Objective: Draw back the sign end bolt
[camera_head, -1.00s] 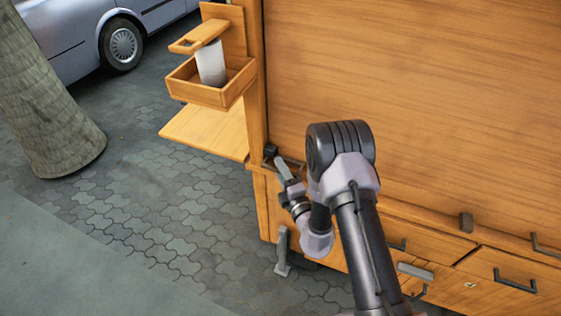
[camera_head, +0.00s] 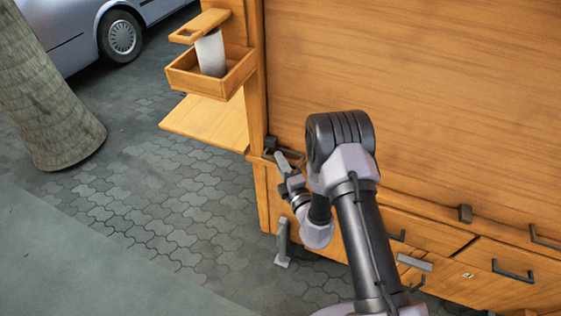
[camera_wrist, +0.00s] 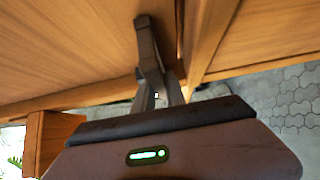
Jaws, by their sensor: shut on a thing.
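The sign end bolt (camera_head: 270,143) is a small dark metal fitting at the lower left corner of the large wooden panel (camera_head: 420,110) in the head view. My gripper (camera_head: 280,160) reaches it from below and in front. In the wrist view the bolt shows as a dark grey bar (camera_wrist: 147,42) running up along the wood. My gripper's fingers (camera_wrist: 159,92) are shut on its near end. The fingers and the arm hide part of the bolt, and how far it is drawn cannot be told.
A wooden box shelf (camera_head: 212,82) with a pale cylinder (camera_head: 211,54) hangs left of the panel, above a flat wooden shelf (camera_head: 208,122). Drawers with dark handles (camera_head: 514,274) lie below the panel. Paving, a tree trunk (camera_head: 48,110) and a car (camera_head: 60,25) are at left.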

